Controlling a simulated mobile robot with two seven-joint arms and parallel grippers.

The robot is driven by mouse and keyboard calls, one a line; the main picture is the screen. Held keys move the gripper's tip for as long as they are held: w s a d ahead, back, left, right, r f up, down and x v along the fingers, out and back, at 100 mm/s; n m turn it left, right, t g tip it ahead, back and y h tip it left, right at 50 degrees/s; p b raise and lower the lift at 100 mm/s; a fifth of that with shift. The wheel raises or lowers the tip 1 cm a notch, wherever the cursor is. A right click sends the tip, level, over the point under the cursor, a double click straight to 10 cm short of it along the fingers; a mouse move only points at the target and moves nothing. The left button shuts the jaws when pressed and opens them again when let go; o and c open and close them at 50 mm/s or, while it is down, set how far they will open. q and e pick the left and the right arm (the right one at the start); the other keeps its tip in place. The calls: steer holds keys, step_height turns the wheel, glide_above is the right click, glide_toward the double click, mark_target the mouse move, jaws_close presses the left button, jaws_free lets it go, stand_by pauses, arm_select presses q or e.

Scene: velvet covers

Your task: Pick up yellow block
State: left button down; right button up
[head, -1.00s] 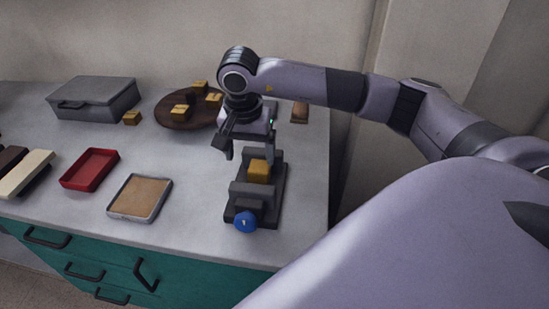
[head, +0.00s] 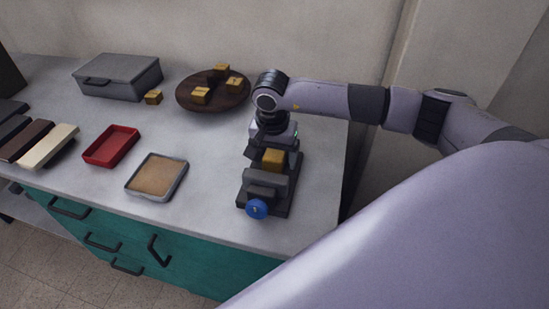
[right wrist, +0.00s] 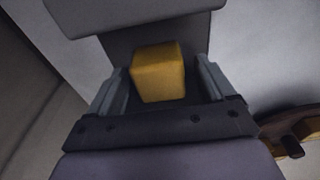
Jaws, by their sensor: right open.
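A yellow block (head: 273,158) sits in a dark grey vise (head: 266,190) with a blue knob (head: 257,209), near the right end of the counter. My right gripper (head: 270,152) is low over the block, just behind it in the head view. In the right wrist view the block (right wrist: 158,72) is between the two open fingers (right wrist: 160,80), with gaps on both sides. Part of the block's rear is hidden by the gripper in the head view. My left gripper is not in view.
Similar yellow blocks lie on a round dark board (head: 213,105) and beside a grey box (head: 118,76). A red tray (head: 111,158) and a tan-filled tray (head: 157,197) are left of the vise. The counter's right edge is close to the vise.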

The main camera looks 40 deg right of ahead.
steer(key=c, duration=1.1)
steer(key=shift+r, duration=0.1)
